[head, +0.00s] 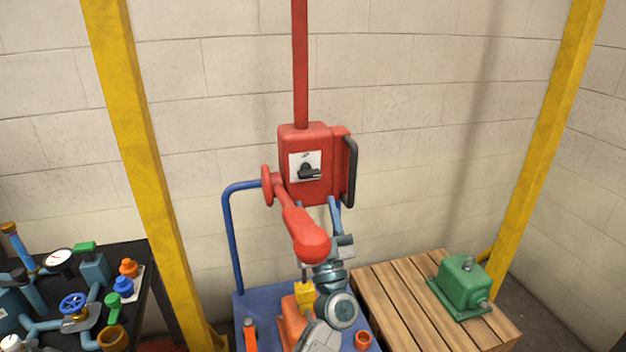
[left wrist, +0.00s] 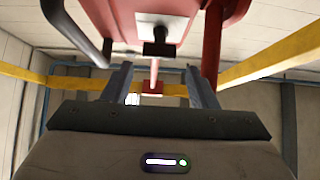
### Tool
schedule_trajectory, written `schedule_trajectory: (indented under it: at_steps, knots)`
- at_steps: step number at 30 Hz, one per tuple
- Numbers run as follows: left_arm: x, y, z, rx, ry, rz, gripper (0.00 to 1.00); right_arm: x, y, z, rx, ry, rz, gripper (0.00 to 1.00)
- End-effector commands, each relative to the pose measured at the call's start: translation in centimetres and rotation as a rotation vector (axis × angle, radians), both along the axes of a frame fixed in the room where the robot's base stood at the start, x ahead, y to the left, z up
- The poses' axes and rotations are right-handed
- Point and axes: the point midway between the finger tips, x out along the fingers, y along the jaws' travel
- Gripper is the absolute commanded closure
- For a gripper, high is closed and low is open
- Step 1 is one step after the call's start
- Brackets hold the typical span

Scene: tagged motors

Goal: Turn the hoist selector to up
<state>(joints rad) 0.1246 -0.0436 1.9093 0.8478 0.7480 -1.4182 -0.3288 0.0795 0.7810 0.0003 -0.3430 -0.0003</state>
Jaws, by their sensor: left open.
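The red hoist box (head: 325,145) hangs on a red pole in the middle of the head view. Its white plate (head: 296,160) carries the black selector (head: 309,173). The selector's bar looks roughly crosswise; the marks are too small to read. In the left wrist view, the selector (left wrist: 158,48) shows from below, above and between the fingertips. My left gripper (head: 320,204) is open and empty, its fingers pointing up just below the box, apart from the selector. It also shows in the left wrist view (left wrist: 162,82). A red ball-ended lever hides part of the gripper.
The red lever (head: 312,242) juts out in front of the box. A black handle (head: 350,172) is on its right side. A blue cart (head: 228,230) stands below, a wooden pallet (head: 395,300) with a green motor (head: 464,285) at right. A black bench (head: 135,260) is at left.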

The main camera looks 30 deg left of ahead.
Motion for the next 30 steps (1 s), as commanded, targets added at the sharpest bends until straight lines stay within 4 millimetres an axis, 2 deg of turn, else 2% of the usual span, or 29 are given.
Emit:
schedule_trajectory:
  at_steps: [1,5,9,22,27,30]
  knots:
    - [0.4,0.4,1.0,0.004,-0.002,0.001,0.47,-0.8,-0.1,0.1,-0.001,0.005,0.0,0.64]
    - [1.5,1.8,2.7,0.004,-0.002,0.0,0.47,-2.0,-0.3,0.2,-0.001,0.005,-0.001,0.64]
    - [2.3,2.7,3.8,0.002,0.0,0.0,0.47,-2.1,-0.3,0.6,-0.002,0.003,-0.001,0.64]
    - [2.8,3.2,4.2,0.0,0.002,-0.001,0.47,-2.2,-0.3,0.8,-0.002,0.003,-0.001,0.64]
    - [2.8,3.2,4.2,0.0,0.002,-0.001,0.79,-2.2,-0.3,0.8,-0.002,0.004,-0.002,0.64]
    - [2.8,3.2,4.2,0.0,0.001,-0.001,0.79,-2.1,-0.3,0.8,-0.002,0.003,-0.001,0.64]
